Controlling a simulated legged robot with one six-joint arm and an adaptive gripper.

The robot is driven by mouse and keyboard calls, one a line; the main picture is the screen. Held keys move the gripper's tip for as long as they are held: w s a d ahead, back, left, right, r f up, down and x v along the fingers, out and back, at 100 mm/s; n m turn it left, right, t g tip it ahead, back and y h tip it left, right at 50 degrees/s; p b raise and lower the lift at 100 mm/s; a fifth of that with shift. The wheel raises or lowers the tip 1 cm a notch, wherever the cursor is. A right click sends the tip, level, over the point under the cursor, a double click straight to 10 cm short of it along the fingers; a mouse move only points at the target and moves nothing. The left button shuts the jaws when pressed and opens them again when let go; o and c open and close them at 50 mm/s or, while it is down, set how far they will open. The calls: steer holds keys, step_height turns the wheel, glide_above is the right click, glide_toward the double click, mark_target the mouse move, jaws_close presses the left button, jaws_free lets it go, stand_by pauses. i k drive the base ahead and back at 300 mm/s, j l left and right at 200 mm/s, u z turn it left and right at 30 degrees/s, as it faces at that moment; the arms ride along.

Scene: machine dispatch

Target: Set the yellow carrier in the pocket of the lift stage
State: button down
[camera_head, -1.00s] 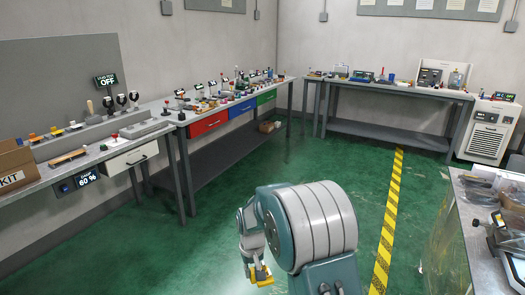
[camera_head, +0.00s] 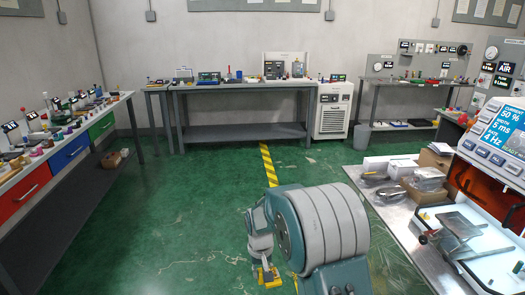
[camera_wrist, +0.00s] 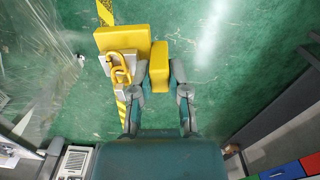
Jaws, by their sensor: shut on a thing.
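My gripper (camera_wrist: 158,78) is shut on the yellow carrier, seen from above in the wrist view. The carrier shows a wide yellow block (camera_wrist: 122,38), a yellow ring or handle, a grey part and a smaller yellow block between the fingers. It is held in the air over the green floor. In the head view the carrier (camera_head: 268,275) is small, low in the middle below my arm, and partly hidden by the gripper.
A metal table (camera_head: 395,215) with bagged parts and boxes stands close at right, beside a machine with a lit screen (camera_head: 495,130). A bench with coloured drawers (camera_head: 70,150) is at left. Another bench (camera_head: 240,84) lines the back wall. Green floor between them is clear.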

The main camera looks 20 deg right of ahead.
mark_target(455, 224)
steer(key=i+z, duration=0.25)
steer(key=z, duration=0.2)
steer(key=i+j+z, duration=0.15)
steer(key=z, duration=0.3)
steer(key=i+j+z, duration=0.2)
steer(key=z, duration=0.25)
steer(key=i, duration=0.05)
